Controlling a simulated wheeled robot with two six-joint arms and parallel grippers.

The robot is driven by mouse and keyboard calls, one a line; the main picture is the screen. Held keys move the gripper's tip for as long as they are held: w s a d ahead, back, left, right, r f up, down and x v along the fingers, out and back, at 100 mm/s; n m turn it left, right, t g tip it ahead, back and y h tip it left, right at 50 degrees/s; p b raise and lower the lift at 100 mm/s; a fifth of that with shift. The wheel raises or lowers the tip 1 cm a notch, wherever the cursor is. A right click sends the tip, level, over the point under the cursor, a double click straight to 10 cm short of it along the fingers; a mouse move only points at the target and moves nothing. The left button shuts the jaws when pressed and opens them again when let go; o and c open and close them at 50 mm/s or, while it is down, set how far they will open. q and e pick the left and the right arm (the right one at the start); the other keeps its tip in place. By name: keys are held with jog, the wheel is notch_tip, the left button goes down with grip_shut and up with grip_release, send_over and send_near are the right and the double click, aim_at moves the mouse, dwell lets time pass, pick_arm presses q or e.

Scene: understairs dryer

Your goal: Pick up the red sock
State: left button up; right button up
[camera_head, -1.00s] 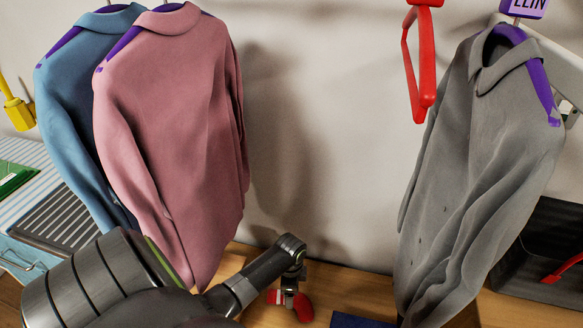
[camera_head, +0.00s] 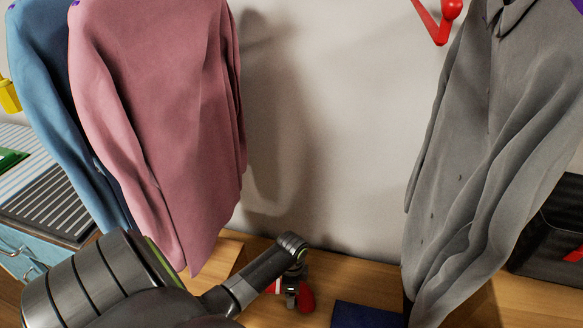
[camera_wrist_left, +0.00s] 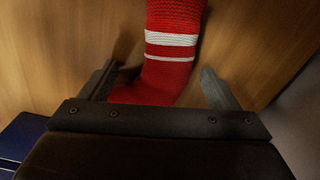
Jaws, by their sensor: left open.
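The red sock (camera_wrist_left: 170,75) has white stripes and lies on the wooden surface in the left wrist view. It runs between the two fingers of my left gripper (camera_wrist_left: 158,88), which is open. The lower part of the sock is hidden behind the gripper body. In the head view a part of the red sock (camera_head: 306,297) shows beside my left gripper (camera_head: 291,290), at the end of my left arm. My right gripper is not in view.
A pink shirt (camera_head: 165,120) and a blue shirt (camera_head: 50,110) hang at the left. A grey shirt (camera_head: 480,170) hangs at the right. A dark blue item (camera_head: 360,315) lies right of the sock. A dark bin (camera_head: 548,235) stands at the far right.

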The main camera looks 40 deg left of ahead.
pick_arm(q)
jog(key=c, duration=1.1)
jog(key=shift+o, duration=0.2)
jog(key=shift+r, duration=0.15)
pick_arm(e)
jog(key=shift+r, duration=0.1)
